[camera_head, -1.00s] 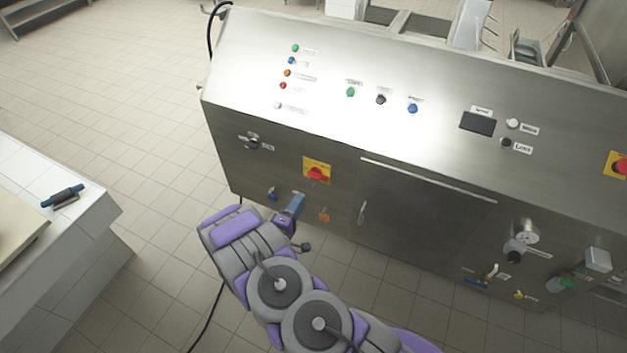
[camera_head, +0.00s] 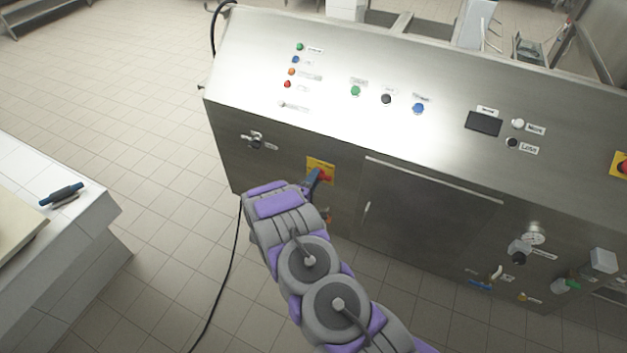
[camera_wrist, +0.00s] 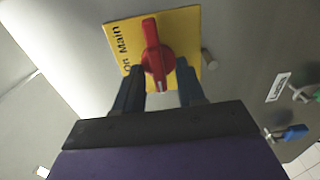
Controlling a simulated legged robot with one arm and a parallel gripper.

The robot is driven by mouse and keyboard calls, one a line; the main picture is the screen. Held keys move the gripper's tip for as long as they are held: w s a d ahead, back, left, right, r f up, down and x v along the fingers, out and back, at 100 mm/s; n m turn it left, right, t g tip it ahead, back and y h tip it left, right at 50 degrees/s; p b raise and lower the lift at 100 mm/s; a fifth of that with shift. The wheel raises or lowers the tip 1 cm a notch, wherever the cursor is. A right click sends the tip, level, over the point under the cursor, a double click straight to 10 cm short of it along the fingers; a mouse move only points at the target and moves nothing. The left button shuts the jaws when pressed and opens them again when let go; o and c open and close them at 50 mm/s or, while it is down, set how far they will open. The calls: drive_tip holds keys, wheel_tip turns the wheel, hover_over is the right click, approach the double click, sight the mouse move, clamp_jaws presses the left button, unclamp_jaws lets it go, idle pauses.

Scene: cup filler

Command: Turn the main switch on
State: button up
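The main switch is a red rotary knob (camera_wrist: 153,55) on a yellow plate (camera_wrist: 183,27) marked "On" and "Main". In the wrist view the knob's handle runs along the line from the plate's far side toward my gripper. My gripper (camera_wrist: 160,82) is open, with one dark finger on each side of the knob's near end. I cannot tell whether either finger touches it. In the head view the yellow plate (camera_head: 318,163) shows on the cabinet's front, and my gripper (camera_head: 313,180) covers part of the red knob.
The steel cabinet (camera_head: 430,195) carries several buttons on its sloped top. A valve (camera_head: 255,141) sits left of the switch, and a door with a handle (camera_head: 366,209) is to its right. In the wrist view a blue-handled valve (camera_wrist: 294,132) is at the right. A white counter (camera_head: 85,215) stands at far left.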

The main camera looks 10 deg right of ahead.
drive_tip(key=shift+d, duration=0.4)
drive_tip(key=c, duration=0.5)
drive_tip(key=shift+s, duration=0.1)
clamp_jaws()
drive_tip(key=shift+a, duration=0.1)
